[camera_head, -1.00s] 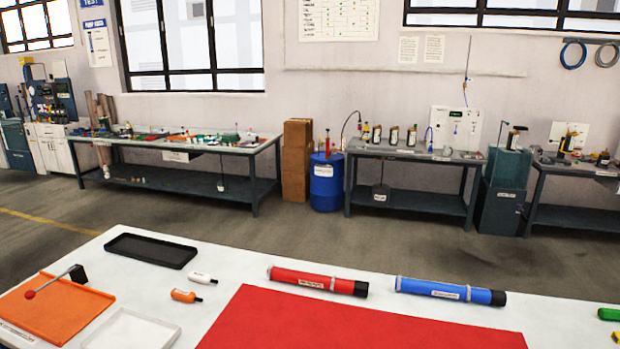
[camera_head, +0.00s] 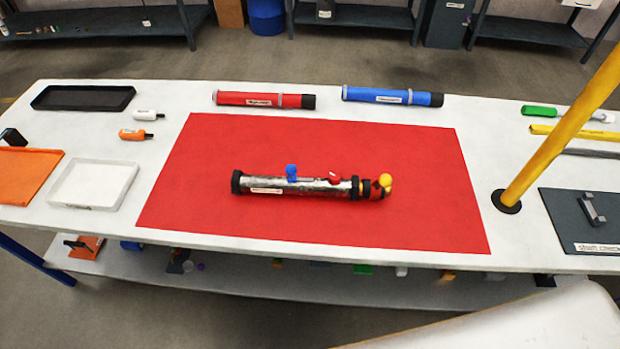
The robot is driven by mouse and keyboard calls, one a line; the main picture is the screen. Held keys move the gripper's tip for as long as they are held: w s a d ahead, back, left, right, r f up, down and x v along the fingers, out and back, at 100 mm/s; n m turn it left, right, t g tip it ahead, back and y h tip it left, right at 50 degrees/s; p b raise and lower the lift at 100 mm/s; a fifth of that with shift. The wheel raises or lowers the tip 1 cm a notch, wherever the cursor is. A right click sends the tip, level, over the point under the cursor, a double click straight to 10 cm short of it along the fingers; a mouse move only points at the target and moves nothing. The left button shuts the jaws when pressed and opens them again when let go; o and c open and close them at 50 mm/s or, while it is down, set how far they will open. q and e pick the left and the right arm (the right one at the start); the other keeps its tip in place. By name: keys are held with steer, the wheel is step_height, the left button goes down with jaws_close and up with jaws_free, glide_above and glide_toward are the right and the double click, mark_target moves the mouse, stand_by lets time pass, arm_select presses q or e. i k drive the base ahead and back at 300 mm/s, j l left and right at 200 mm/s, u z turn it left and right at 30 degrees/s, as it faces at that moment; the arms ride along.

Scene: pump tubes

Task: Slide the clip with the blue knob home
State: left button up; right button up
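A metal pump tube (camera_head: 310,187) with black end collars lies on its side on the red mat (camera_head: 200,160), near the mat's middle. The blue knob (camera_head: 291,172) stands up from the tube's upper side, left of its middle. The clip under the knob is too small to make out, so how far it sits along the tube cannot be told. A small red part (camera_head: 335,178) sits on the tube to the right of the knob. A yellow ball (camera_head: 385,180) is at the right end. Neither of my grippers is in view.
A red tube (camera_head: 262,99) and a blue tube (camera_head: 390,96) lie behind the mat. A black tray (camera_head: 45,107), a white tray (camera_head: 72,200) and an orange tray (camera_head: 25,170) are at left. A slanted yellow post (camera_head: 550,145) stands right of the mat, by a dark plate (camera_head: 580,235).

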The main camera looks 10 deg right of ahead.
mark_target(291, 169)
steer(key=z, duration=0.3)
steer(key=j+z, duration=0.4)
steer(key=j, duration=0.35)
steer(key=j+z, duration=0.4)
steer(key=j, duration=1.05)
steer(key=k+j, duration=0.1)
steer(key=j, duration=0.55)
steer(key=k+j+z, duration=0.1)
steer(key=j, duration=0.55)
